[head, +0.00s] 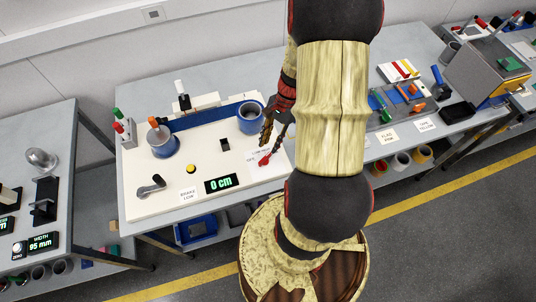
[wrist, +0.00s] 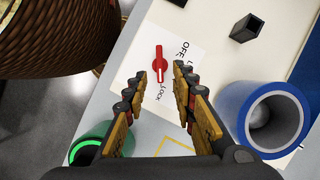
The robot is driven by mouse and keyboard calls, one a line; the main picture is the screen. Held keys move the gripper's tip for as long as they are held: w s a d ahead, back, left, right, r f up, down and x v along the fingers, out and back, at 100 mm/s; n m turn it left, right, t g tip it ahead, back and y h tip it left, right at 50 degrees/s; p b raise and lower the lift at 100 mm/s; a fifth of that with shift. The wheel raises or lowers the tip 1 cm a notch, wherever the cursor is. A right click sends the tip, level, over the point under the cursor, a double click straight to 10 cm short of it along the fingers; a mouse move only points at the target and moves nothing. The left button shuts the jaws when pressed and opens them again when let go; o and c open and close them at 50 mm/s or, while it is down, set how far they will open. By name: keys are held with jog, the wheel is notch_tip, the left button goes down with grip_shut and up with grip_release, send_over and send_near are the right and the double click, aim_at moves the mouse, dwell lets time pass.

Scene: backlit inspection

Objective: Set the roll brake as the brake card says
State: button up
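The roll brake is a red lever (head: 265,158) on a white label plate at the right end of the white board. In the wrist view the red lever (wrist: 159,66) lies just beyond the fingertips, with OFF and LOCK readable on its label plate (wrist: 184,62). Its exact setting is hard to tell. The small brake card (head: 188,195) stands at the board's front edge and appears to read "BRAKE LOW". My gripper (head: 276,134) is above the lever, partly behind my arm. In the wrist view my gripper (wrist: 160,72) is open with nothing between its fingers.
A blue roll (head: 249,112) stands close behind my gripper; a blue strip (head: 205,118) runs left to another roll (head: 162,141). A display (head: 221,184) reads 0 cm. A crank (head: 152,186) and yellow button (head: 191,169) are on the board's left. Other benches stand either side.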

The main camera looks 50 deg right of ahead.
aim_at(265, 157)
jog(key=b+x, duration=0.1)
jog(key=x, duration=0.5)
jog(key=shift+a+f, duration=0.15)
jog(key=shift+f, duration=0.1)
jog(key=shift+c, duration=1)
grip_shut()
